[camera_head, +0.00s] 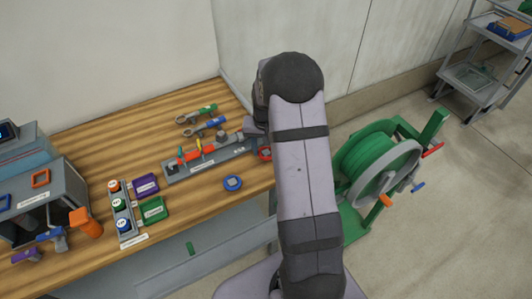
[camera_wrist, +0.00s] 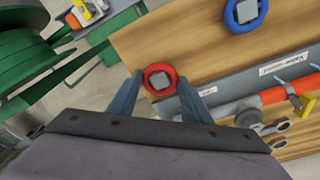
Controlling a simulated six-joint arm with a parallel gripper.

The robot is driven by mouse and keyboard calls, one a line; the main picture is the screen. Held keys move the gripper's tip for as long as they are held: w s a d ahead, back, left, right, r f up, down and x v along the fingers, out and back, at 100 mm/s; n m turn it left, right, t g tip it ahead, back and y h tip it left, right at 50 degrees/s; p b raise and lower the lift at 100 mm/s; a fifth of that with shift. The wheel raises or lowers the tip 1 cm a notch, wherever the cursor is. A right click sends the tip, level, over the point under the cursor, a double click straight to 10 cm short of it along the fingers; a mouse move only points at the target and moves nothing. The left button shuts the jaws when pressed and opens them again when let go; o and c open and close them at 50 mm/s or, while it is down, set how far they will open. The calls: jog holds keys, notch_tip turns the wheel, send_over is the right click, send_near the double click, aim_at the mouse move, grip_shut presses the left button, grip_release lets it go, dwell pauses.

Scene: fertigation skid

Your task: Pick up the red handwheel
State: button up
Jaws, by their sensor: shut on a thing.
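The red handwheel (camera_wrist: 160,69) is a small red ring with a grey square hub. In the wrist view it sits between the fingertips of my gripper (camera_wrist: 160,82), which is shut on it, one finger on each side. In the head view only part of the red handwheel (camera_head: 264,154) shows beside my arm, near the right edge of the wooden bench. My arm hides most of the gripper there. I cannot tell whether the handwheel touches the bench.
A blue handwheel (camera_head: 232,183) lies on the bench (camera_head: 195,225). The grey valve manifold (camera_head: 210,160) with red pipe is close to the gripper. A green hose reel (camera_head: 365,155) stands right of the bench. A button box and tools are at left.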

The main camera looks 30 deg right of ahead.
aim_at(266, 153)
notch_tip(266, 153, up, 8)
jog(key=shift+f+b, duration=0.2)
jog(key=shift+b, duration=0.85)
jog(key=a+r+p, duration=0.3)
jog(key=a+p, duration=0.1)
jog(key=p, duration=0.8)
jog(key=w+p, duration=0.1)
jog(key=w, duration=0.2)
jog(key=w+d+r+p, duration=0.1)
jog(key=w+p, duration=0.1)
jog(key=w, duration=0.2)
jog(key=w+d+r+p, duration=0.1)
jog(key=w, duration=0.3)
